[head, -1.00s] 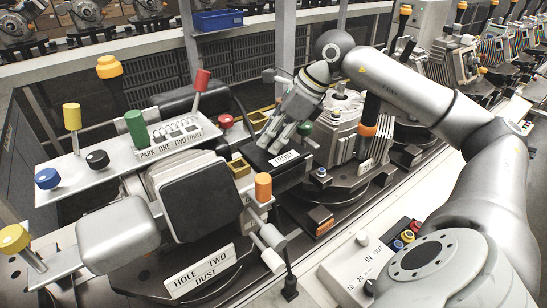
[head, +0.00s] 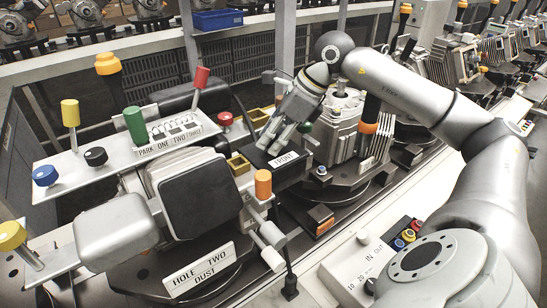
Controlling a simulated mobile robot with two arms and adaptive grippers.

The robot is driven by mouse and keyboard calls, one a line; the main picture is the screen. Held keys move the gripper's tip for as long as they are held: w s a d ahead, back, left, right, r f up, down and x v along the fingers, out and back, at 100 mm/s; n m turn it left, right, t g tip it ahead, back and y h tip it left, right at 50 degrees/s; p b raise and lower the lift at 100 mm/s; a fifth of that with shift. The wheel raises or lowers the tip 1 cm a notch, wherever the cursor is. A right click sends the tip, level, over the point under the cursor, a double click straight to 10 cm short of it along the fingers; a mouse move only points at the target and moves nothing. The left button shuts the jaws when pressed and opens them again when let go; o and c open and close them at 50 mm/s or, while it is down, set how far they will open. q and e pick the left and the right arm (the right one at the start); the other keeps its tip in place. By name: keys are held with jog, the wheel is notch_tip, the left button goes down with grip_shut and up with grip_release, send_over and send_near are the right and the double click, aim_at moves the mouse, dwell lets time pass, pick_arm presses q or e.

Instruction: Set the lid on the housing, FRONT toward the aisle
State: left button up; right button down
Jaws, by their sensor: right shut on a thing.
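The lid (head: 264,166) is a dark slab with a white label reading FRONT on its near edge, left of the middle turntable. My right gripper (head: 281,143) reaches down over the lid from the upper right and is shut on it; the fingers hide part of its top. The housing (head: 343,133) appears to be the grey ribbed block on the round dark turntable, just right of the lid. The lid is beside it in the picture, not over it. The FRONT label faces the near side. My left gripper is out of view.
An orange-topped post (head: 263,183) is close in front of the lid.

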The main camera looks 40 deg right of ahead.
jog(key=shift+f+b, duration=0.3)
jog(key=shift+f, duration=0.1)
dwell(0.8)
jog(key=c, duration=1.1)
grip_release()
jog(key=shift+o, duration=0.2)
jog(key=shift+s+d+r, duration=0.1)
jog(key=shift+d+r, duration=0.05)
jog(key=shift+r, duration=0.2)
jog(key=v, duration=1.1)
jog(key=shift+s+r, duration=0.1)
jog(key=shift+s, duration=0.05)
